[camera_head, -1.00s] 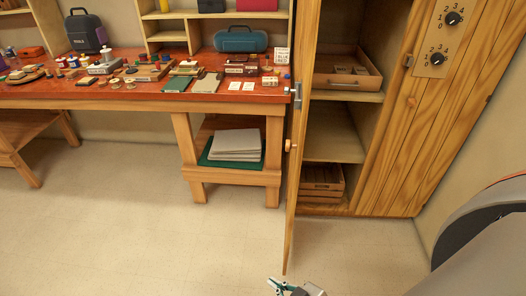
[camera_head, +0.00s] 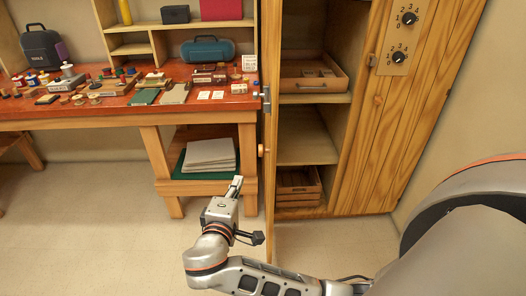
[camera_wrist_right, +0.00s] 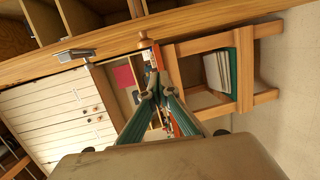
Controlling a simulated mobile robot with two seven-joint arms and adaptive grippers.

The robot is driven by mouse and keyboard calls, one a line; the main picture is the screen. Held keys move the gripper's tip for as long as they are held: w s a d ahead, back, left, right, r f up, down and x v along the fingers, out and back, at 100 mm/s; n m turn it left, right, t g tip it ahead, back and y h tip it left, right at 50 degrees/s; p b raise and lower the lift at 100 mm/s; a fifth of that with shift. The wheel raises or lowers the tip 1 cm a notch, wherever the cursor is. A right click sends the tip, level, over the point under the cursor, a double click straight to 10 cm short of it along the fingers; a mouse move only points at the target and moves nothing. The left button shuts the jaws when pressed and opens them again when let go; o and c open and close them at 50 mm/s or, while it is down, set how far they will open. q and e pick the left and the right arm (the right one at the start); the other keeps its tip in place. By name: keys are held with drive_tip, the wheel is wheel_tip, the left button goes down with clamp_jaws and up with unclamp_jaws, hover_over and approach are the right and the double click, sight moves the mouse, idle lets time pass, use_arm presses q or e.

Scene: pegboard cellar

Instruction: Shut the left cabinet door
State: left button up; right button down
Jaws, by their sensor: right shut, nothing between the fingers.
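The left cabinet door (camera_head: 271,150) stands open, seen almost edge-on in the head view, swung out toward me. Its round wooden knob (camera_head: 262,150) and a metal latch (camera_head: 265,99) are on its left face. In the right wrist view the door edge (camera_wrist_right: 210,27) runs across the top, with the knob (camera_wrist_right: 146,40) just beyond my fingertips. My right gripper (camera_head: 237,184) is shut and empty, left of the door and below the knob; its fingers (camera_wrist_right: 152,92) meet in the wrist view. No contact with the door can be made out. My left gripper is not in view.
The open cabinet holds a wooden tray (camera_head: 313,85) and a slatted crate (camera_head: 298,188). The right door (camera_head: 385,150) appears shut. A cluttered workbench (camera_head: 120,112) stands left, with stacked sheets (camera_head: 209,156) on its lower shelf. The floor (camera_head: 100,235) is clear.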

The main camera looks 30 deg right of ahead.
sight(264, 150)
drive_tip(key=shift+w+d+r+m+h+p, duration=0.15)
drive_tip(key=shift+w+d+r+h+p, duration=0.4)
drive_tip(key=shift+d, duration=1.35)
drive_tip(key=shift+w+d+r+m+h+p, duration=0.1)
drive_tip(key=shift+w+d+r, duration=0.8)
drive_tip(key=shift+d, duration=0.95)
drive_tip(key=shift+w+d+r+m+h+p, duration=0.15)
drive_tip(key=shift+w+d+r+h+p, duration=0.4)
drive_tip(key=shift+d, duration=1.35)
drive_tip(key=shift+r+y, duration=0.25)
drive_tip(key=shift+y, duration=0.05)
